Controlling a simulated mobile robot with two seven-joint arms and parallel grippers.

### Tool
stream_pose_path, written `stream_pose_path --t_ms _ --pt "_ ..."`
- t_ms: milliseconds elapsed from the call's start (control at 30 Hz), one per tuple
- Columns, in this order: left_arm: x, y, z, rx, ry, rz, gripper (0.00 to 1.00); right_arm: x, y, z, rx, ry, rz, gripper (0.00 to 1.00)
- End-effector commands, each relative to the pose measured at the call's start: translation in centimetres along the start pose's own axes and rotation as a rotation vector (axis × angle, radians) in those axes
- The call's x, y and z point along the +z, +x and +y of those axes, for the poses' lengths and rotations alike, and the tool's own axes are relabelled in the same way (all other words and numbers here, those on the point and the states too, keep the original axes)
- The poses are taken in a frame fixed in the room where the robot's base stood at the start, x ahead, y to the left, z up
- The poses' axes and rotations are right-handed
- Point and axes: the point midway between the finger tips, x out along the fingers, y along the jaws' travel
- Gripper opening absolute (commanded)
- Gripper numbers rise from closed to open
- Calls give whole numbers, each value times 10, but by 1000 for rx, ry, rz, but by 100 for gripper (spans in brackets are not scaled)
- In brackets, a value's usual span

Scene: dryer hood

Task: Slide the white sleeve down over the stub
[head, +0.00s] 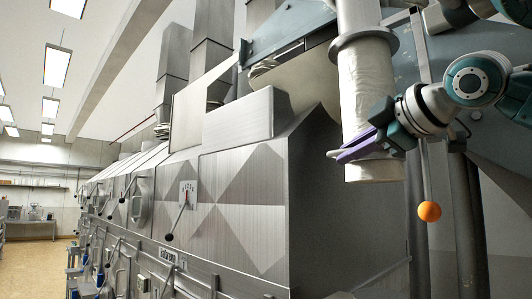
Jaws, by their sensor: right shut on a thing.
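The white sleeve (367,88) hangs upright below a grey flanged pipe (357,15) at the upper right of the head view. I cannot clearly make out the stub; nothing distinct shows inside the sleeve's lower end. My left gripper is out of view.
An orange ball (429,211) hangs on a thin rod just right of the sleeve. The large steel dryer hood (238,195) with a lever gauge (187,194) fills the middle and left. Dark ducts stand behind the sleeve. Open floor (32,255) lies far left.

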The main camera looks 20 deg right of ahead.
Motion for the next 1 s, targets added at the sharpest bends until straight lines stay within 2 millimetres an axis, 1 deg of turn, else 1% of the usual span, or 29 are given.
stream_pose_path --t_ms 167,267,500,700,833,1000 --pt "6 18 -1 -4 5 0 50 14 7 -22 -3 1 -3 0" --pt "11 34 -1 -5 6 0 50 27 12 -43 -4 2 -4 0" --pt "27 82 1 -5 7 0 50 66 28 -107 -6 2 -6 0" --pt "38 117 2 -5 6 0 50 97 41 -156 -7 3 -7 0" --pt "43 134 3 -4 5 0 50 112 47 -180 -7 4 -7 0" --pt "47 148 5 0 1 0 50 125 52 -201 -5 3 -7 0"
